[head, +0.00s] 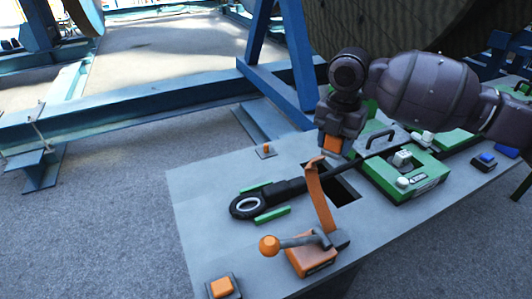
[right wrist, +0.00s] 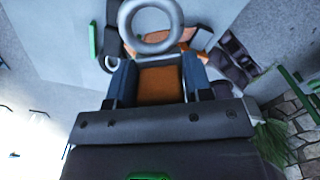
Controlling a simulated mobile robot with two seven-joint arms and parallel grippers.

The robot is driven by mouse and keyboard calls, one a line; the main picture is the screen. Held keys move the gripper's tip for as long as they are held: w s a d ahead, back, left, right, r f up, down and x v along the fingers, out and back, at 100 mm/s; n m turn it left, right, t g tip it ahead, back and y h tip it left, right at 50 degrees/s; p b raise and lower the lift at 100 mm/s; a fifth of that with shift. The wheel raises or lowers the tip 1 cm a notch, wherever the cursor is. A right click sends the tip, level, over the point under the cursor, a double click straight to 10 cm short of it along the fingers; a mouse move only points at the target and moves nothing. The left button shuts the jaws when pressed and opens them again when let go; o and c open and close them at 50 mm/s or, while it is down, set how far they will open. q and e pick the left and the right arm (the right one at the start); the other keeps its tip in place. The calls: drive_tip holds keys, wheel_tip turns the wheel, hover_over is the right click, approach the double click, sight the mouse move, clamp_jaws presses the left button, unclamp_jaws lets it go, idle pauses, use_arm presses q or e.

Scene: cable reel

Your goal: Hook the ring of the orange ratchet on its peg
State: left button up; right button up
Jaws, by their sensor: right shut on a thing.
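My right gripper (head: 333,138) is shut on an orange tab (right wrist: 160,84), which shows between its fingers in both views. A thick grey ring (right wrist: 124,18) is just beyond the tab in the right wrist view; I cannot make it out in the head view. The orange ratchet (head: 309,261) sits on the grey bench top, with a lever ending in an orange ball. An orange strap (head: 319,196) rises from the ratchet to just below the gripper. A small orange peg (head: 266,148) stands on a plate at the bench's far side, left of and apart from the gripper.
A black cable with a pale-ringed end (head: 236,207) lies on the bench (head: 205,195) between green guides. A dark opening is beside the strap. A green box (head: 412,175) stands to the right. An orange button (head: 222,287) is at front left. A blue frame stands behind.

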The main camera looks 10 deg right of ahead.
drive_tip(key=shift+w+a+f+n+b, duration=0.1)
drive_tip(key=shift+w+a+n+b, duration=0.15)
drive_tip(key=shift+w, duration=0.25)
drive_tip(key=shift+w+a+f+n+b, duration=0.15)
drive_tip(key=shift+w+a+n, duration=0.15)
drive_tip(key=shift+w, duration=0.2)
use_arm(q)
wheel_tip(320, 180, down, 6)
drive_tip(key=w+d+m+b, duration=0.1)
drive_tip(key=m+b, duration=0.1)
drive_tip(key=b, duration=0.8)
drive_tip(key=shift+w+h, duration=0.2)
drive_tip(key=shift+h, duration=0.1)
use_arm(e)
drive_tip(key=w+a+n, duration=0.5)
drive_tip(key=w, duration=0.4)
drive_tip(key=w+a+n, duration=0.5)
drive_tip(key=w, duration=0.4)
drive_tip(key=shift+w+a+r+n, duration=0.15)
drive_tip(key=shift+w+r+n, duration=0.2)
